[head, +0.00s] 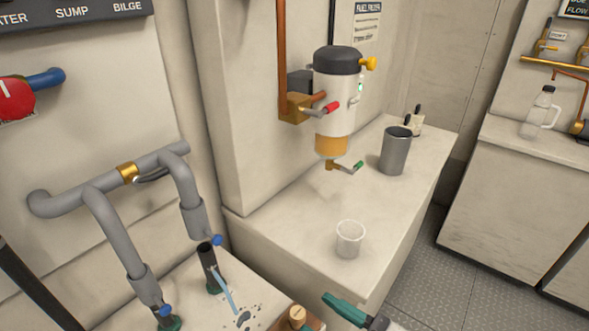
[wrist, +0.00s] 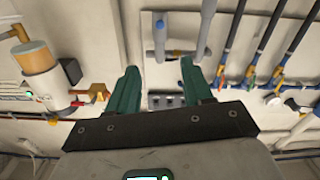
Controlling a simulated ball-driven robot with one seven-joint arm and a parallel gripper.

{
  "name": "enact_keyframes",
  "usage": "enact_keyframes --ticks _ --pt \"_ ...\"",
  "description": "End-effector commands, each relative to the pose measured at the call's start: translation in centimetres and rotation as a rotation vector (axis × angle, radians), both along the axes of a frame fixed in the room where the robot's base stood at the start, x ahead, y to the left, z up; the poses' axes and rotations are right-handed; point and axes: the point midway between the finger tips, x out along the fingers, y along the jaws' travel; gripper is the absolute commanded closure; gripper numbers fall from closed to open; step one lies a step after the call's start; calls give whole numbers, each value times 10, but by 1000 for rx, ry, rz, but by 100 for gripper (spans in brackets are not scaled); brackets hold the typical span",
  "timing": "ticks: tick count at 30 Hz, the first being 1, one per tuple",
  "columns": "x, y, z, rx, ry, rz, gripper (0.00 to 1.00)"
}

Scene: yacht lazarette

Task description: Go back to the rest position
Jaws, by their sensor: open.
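My gripper (wrist: 160,78) shows in the wrist view with its two teal fingers spread apart and nothing between them. Beyond the fingers are the wall and grey pipes. In the head view, part of my gripper (head: 345,309) enters at the bottom edge, right of the small brass-topped block. It appears in front of the white counter's lower front edge. The rest of my arm is mostly out of that view.
A fuel filter (head: 336,100) with red and green levers hangs above the counter (head: 290,215). A clear cup (head: 350,239) and a grey canister (head: 395,150) stand there. Grey pipes (head: 110,235) and a hose stub (head: 208,257) are left. Open floor (head: 470,270) lies right.

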Motion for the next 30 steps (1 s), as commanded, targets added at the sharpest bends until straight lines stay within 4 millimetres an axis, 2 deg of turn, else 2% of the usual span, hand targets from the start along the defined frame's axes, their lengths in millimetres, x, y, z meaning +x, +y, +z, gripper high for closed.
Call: enact_keyframes --ticks 11,16,20,23,27,30 --pt "-12 -20 -50 -107 211 -30 49" --pt "-25 -40 -86 -183 382 -76 49" --pt "-42 -64 -120 -254 559 -144 49" --pt "-64 -91 -151 -321 741 -234 49" --pt "-114 -147 -193 -423 1069 -461 49" --pt "-150 -182 -208 -471 1258 -643 49"
